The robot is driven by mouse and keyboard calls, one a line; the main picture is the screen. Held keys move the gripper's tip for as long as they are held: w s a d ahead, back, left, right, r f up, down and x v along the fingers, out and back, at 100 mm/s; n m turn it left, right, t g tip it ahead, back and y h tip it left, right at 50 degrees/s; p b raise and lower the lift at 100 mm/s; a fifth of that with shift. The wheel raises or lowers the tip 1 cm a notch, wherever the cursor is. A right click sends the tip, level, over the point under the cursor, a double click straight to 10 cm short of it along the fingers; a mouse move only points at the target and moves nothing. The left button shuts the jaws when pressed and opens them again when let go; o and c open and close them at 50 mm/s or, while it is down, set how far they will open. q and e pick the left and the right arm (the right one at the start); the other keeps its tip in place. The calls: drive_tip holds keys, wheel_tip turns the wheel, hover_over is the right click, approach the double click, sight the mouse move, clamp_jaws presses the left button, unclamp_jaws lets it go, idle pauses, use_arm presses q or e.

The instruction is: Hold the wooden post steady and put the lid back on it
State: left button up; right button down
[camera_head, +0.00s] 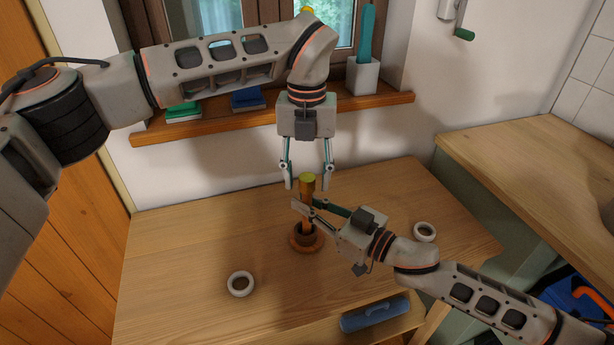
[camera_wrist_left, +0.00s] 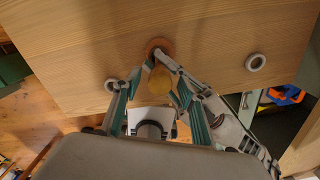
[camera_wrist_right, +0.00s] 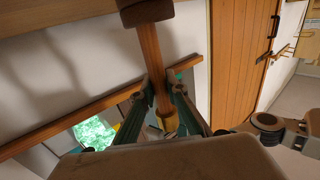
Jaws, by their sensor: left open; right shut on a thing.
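The wooden post (camera_head: 306,216) stands upright in a dark collar on a round orange-brown base (camera_head: 293,243) on the table. I cannot tell whether the cap is fully seated.
A white ring (camera_head: 240,284) lies at the table's front left and another (camera_head: 425,232) at its right. A blue case (camera_head: 375,314) is at the front edge. A windowsill (camera_head: 390,101) runs behind the table, and a wooden worktop (camera_head: 530,150) stands at the right.

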use_arm(q)
wheel_tip(320, 180, up, 12)
drive_tip(key=shift+f, duration=0.15)
idle(0.3)
use_arm(e)
drive_tip(key=c, duration=1.9)
unclamp_jaws()
drive_tip(key=v, duration=1.2)
